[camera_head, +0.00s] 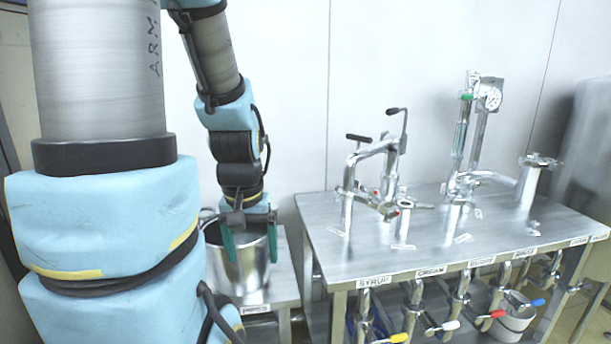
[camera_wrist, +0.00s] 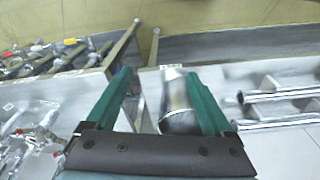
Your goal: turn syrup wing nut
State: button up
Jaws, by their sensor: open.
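My gripper (camera_head: 250,248) is open and empty, its two green fingers pointing down in front of or over a steel pot (camera_head: 240,277); the exact gap cannot be told. In the wrist view my gripper (camera_wrist: 160,76) has its fingers wide apart, with a shiny metal cylinder (camera_wrist: 178,98) showing between them. The SYRUP label (camera_head: 374,281) is on the steel table's front edge, right of my gripper. Below it hangs a pipe valve with a yellow handle (camera_head: 399,338). Bent steel pipes with clamp fittings (camera_head: 376,203) rise above this end. I cannot single out the syrup wing nut.
The steel table (camera_head: 330,262) carries more pipework and a gauge (camera_head: 493,98) to the right. Several valves with coloured handles hang under its front edge. The pot's low side stand (camera_head: 284,290) is close to the table. Open air lies between my gripper and the pipes.

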aim_at(368, 193)
jog(key=l+u, duration=0.1)
jog(key=l, duration=0.35)
jog(key=k+l+u, duration=0.15)
jog(key=l, duration=0.25)
jog(key=k+l+u, duration=0.1)
jog(key=l, duration=0.35)
jog(key=k+l+u, duration=0.1)
jog(key=l, duration=0.3)
jog(key=k+l+u, duration=0.15)
jog(key=l, duration=0.25)
